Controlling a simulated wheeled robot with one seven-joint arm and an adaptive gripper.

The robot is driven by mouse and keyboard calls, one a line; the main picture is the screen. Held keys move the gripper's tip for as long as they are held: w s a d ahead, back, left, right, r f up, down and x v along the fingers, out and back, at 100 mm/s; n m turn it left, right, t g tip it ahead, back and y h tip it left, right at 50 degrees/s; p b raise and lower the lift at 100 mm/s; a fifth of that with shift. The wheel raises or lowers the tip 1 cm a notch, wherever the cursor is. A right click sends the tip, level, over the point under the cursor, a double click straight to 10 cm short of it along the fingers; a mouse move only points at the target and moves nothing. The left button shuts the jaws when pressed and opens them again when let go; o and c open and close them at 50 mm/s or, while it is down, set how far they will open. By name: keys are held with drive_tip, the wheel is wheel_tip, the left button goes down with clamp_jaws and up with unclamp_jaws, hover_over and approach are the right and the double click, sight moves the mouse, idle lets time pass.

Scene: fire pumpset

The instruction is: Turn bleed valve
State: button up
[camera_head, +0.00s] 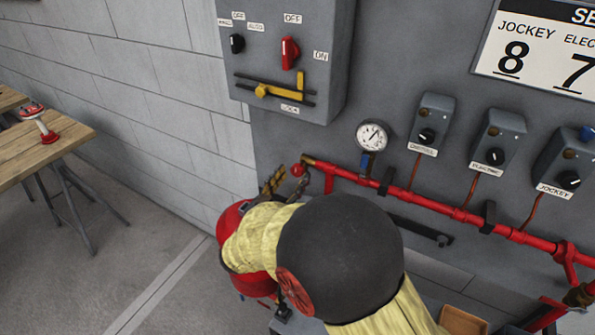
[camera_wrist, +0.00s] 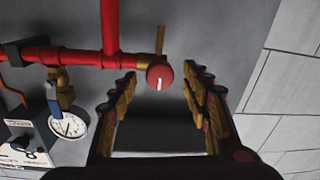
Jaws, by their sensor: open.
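A round red knob with a white mark, which looks like the bleed valve (camera_wrist: 160,76), sits at the end of the red pipe beside a brass stub. In the head view the red knob (camera_head: 297,170) shows at the pipe's left end. My gripper (camera_wrist: 163,85) is open, with one toothed finger on each side of the knob in the wrist picture. I cannot tell whether the knob is between the fingertips or just beyond them. In the head view my gripper (camera_head: 291,177) is by the knob, partly hidden by my arm.
A pressure gauge (camera_head: 372,136) stands above the red pipe (camera_head: 455,213), and shows in the wrist view (camera_wrist: 68,125). A control box (camera_head: 285,65) hangs above the knob. Switch boxes (camera_head: 432,120) line the panel at right. A wooden table (camera_head: 60,147) stands at far left.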

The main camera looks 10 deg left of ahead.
sight(296, 172)
drive_tip(key=shift+x, duration=1.8)
drive_tip(key=shift+c, duration=0.4)
drive_tip(key=c, duration=1.1)
